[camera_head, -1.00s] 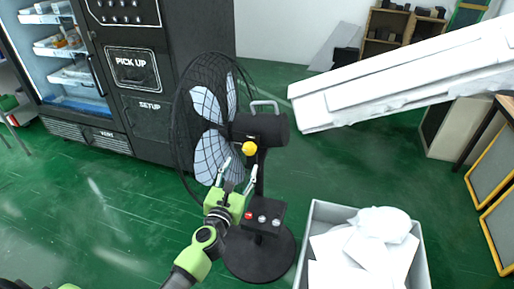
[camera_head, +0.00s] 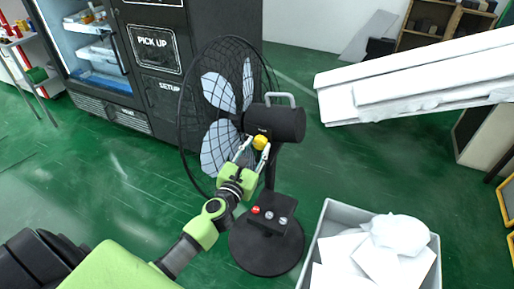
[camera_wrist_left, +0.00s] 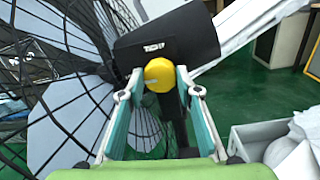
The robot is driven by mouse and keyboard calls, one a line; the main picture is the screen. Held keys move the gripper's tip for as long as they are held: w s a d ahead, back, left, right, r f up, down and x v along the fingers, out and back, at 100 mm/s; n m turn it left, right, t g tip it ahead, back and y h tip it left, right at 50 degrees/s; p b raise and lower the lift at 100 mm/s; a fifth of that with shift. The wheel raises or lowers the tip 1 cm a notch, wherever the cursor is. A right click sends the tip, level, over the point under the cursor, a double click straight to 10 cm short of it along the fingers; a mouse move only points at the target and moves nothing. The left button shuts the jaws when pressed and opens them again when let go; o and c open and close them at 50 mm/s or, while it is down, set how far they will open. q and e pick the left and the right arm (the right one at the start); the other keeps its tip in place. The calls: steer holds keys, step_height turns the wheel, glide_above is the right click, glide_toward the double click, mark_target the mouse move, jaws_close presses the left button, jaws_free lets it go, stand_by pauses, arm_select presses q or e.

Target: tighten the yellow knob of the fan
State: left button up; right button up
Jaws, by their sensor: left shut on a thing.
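The black fan stands on the green floor, with its wire cage (camera_head: 212,120) at the left and its dark motor housing (camera_head: 278,122) at the right. The yellow knob (camera_head: 260,142) sits below the housing. My left gripper (camera_head: 256,150) reaches up to the knob, with one finger on each side of it. In the left wrist view the knob (camera_wrist_left: 159,75) lies between the two fingertips of the left gripper (camera_wrist_left: 160,92), under the housing. The left gripper is shut on the knob. My right gripper is not in view.
A grey bin (camera_head: 328,240) with white items stands right of the fan's round base (camera_head: 266,248). A black vending machine (camera_head: 150,70) stands behind left. A long white slab (camera_head: 420,82) juts in from the right. Green floor (camera_head: 130,190) is open at left.

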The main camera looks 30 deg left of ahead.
arm_select(q)
steer(key=shift+m+p, duration=0.3)
steer(key=shift+m, duration=0.6)
steer(key=m+p, duration=0.1)
steer(key=m, duration=1)
steer(key=shift+f+t+h+p, duration=0.1)
steer(key=shift+t+h+p, duration=0.2)
steer(key=shift+t+p, duration=0.1)
steer(key=m, duration=0.3)
steer(key=shift+m+h+p, duration=0.3)
steer(key=shift+m+p, duration=0.15)
steer(key=shift+m, duration=0.85)
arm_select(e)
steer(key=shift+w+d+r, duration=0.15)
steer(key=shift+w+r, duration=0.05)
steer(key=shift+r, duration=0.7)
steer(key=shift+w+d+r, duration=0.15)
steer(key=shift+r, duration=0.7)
arm_select(q)
steer(key=shift+m, duration=0.3)
